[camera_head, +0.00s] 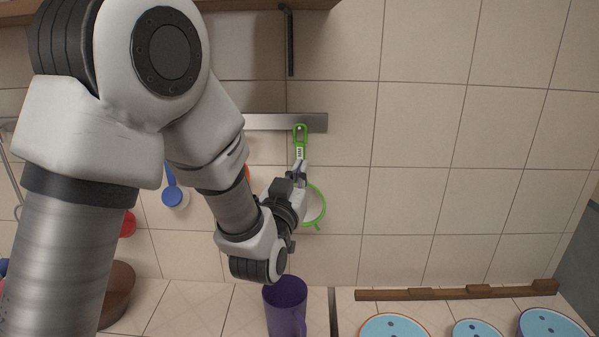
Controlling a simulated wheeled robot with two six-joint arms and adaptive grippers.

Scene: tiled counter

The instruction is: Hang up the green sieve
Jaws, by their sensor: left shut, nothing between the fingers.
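The green sieve (316,204) is upright against the tiled wall, its handle (300,134) at the right end of the metal rail (262,122). The handle's top loop overlaps the rail; the hook itself is too small to make out. My left gripper (301,165) is in front of the lower handle, fingers closed with nothing held. My left wrist hides part of the sieve's bowl. My right gripper is not in view.
A purple cup (286,303) stands on the counter below. A blue utensil (172,188) and a red one (127,224) hang on the left. Blue plates (395,327) and a wooden rack (457,292) are at the right. The wall right of the sieve is clear.

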